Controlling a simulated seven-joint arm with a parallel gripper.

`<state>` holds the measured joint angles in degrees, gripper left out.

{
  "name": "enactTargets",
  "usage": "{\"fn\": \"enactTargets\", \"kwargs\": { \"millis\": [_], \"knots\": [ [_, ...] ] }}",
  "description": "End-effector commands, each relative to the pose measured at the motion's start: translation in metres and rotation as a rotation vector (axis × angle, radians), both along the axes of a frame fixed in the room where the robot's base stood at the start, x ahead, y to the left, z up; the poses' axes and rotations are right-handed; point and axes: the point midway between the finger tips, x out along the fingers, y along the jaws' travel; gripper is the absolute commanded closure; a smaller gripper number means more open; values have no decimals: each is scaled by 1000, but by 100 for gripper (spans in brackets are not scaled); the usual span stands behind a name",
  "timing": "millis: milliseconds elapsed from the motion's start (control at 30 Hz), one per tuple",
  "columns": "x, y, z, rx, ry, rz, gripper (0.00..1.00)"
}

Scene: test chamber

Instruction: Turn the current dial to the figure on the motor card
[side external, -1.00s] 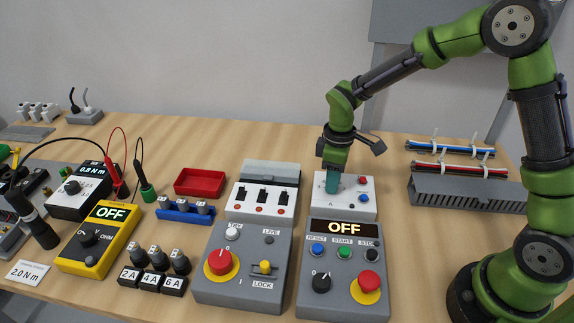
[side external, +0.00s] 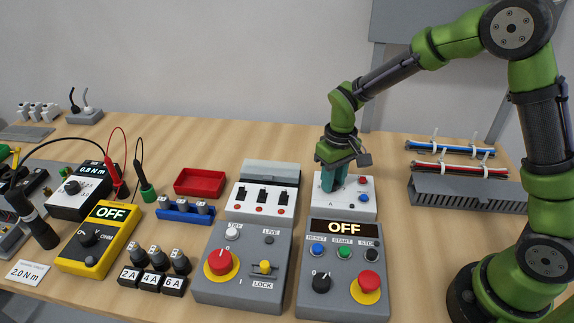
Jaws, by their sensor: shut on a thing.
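My gripper (side external: 332,187) points down at the left part of a white box (side external: 352,209) with red and blue terminals, behind the grey OFF control box. Its teal fingers are shut on the current dial, which they hide. The dial's pointer and scale cannot be read; a letter A shows on the box's front. I see no card that is clearly the motor card. A white card (side external: 28,274) at the front left reads 2.0 N m.
A grey control box (side external: 312,302) with buttons and a red stop stands in front of the white box. A grey slotted duct (side external: 470,195) lies to the right. Open table lies behind.

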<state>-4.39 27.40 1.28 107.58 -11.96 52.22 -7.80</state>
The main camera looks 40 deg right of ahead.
Motion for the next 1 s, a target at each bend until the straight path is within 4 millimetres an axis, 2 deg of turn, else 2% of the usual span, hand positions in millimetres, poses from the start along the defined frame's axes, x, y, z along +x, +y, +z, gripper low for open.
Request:
{"fn": "enactTargets", "kwargs": {
  "millis": [300, 800, 833, 967, 1000],
  "knots": [
    [0, 0, 1, 1, 0, -110, 99],
    [0, 0, 1, 1, -1, -127, 99],
    [0, 0, 1, 1, -1, -127, 64],
    [0, 0, 1, 1, -1, -127, 44],
    [0, 0, 1, 1, -1, -127, 43]
  ]
}}
